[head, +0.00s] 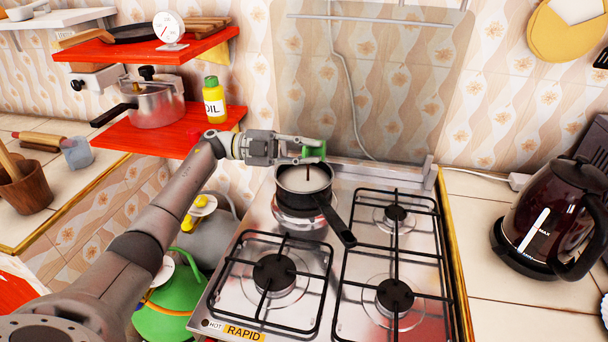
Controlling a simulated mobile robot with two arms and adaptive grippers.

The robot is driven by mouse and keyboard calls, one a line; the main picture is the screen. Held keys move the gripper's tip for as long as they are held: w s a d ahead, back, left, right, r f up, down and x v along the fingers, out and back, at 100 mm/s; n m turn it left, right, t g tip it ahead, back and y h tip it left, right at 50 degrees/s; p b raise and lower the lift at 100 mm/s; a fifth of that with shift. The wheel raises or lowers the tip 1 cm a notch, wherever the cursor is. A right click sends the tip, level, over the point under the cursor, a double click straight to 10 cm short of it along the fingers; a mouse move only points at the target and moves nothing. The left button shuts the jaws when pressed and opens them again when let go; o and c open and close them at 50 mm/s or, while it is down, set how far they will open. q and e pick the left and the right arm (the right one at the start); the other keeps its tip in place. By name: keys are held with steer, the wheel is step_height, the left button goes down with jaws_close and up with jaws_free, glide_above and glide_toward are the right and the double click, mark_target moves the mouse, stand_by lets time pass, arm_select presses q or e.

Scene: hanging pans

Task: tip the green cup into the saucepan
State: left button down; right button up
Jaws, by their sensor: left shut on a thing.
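The green cup (313,149) is held sideways in my left gripper (306,151), which is shut on it. The cup is just above the far rim of the saucepan (304,181). A thin dark stream or drip seems to hang below the cup into the pan. The saucepan is dark with a pale inside and stands on the back left burner of the stove (345,250). Its black handle (338,226) points toward the front right. The cup is partly hidden by the gripper fingers. My right gripper is not in view.
Red shelves at the left hold a pressure cooker (155,101), an oil bottle (214,100) and a kitchen scale (169,29). A dark kettle (548,220) stands on the right counter. The front burners are empty.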

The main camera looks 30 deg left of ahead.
arm_select(q)
step_height(320, 180, up, 10)
steer(key=a+t+h+b, duration=0.2)
steer(key=h, duration=0.4)
steer(key=shift+s+a, duration=0.3)
steer(key=shift+s, duration=0.15)
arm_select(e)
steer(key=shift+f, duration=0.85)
arm_select(q)
steer(key=shift+r, duration=0.1)
